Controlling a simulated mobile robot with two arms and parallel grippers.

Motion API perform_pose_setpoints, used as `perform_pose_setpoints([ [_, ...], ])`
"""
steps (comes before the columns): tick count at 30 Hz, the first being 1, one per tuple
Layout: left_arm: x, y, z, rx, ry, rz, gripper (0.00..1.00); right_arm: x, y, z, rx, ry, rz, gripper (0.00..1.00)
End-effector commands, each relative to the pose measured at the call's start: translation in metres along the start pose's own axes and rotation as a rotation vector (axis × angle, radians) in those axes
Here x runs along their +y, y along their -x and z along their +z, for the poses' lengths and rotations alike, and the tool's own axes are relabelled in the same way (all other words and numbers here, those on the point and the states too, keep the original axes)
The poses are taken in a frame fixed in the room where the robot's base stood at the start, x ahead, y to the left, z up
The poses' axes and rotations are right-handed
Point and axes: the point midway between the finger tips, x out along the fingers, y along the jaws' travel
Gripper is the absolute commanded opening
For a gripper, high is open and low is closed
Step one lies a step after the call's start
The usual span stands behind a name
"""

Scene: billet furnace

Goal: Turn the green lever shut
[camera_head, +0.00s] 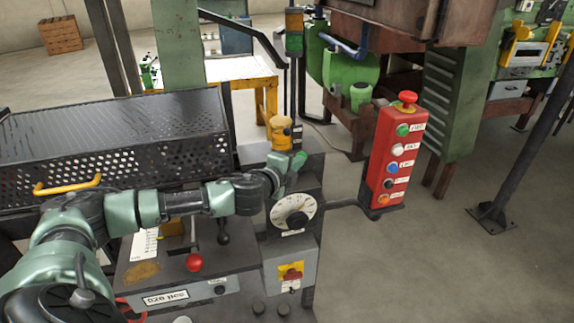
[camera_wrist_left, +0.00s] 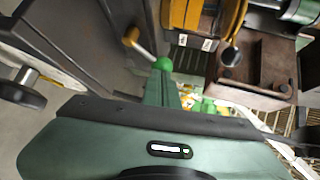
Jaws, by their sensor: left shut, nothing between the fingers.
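The green lever shows in the left wrist view as a bright green ball knob (camera_wrist_left: 163,64) on a pale shaft that runs up and left to a brass end. In the head view a small bright green part (camera_head: 300,159), which looks like this knob, shows at the right end of my arm. My left gripper (camera_head: 287,168) is at the upper right of the grey control console, by that knob. Its fingers (camera_wrist_left: 161,86) are shut with nothing between them. Their tips appear right at the knob; I cannot tell whether they touch. The right gripper is not in view.
A dial (camera_head: 293,211) sits just below the gripper. A red-knobbed lever (camera_head: 194,262) stands on the console. A red button box (camera_head: 391,160) hangs on an arm to the right. A yellow cylindrical fitting (camera_head: 281,133) stands behind the gripper. A perforated black cover (camera_head: 110,140) lies left.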

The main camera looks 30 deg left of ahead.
Motion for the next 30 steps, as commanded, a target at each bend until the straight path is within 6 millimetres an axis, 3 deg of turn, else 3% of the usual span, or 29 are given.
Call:
perform_pose_setpoints([
  [12, 0.006, -0.015, -0.011, -0.002, 0.001, -0.001, 0.0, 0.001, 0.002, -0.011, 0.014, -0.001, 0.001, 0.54],
  [30, 0.01, -0.023, -0.018, 0.003, 0.0, -0.009, 0.0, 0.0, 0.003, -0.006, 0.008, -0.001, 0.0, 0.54],
])
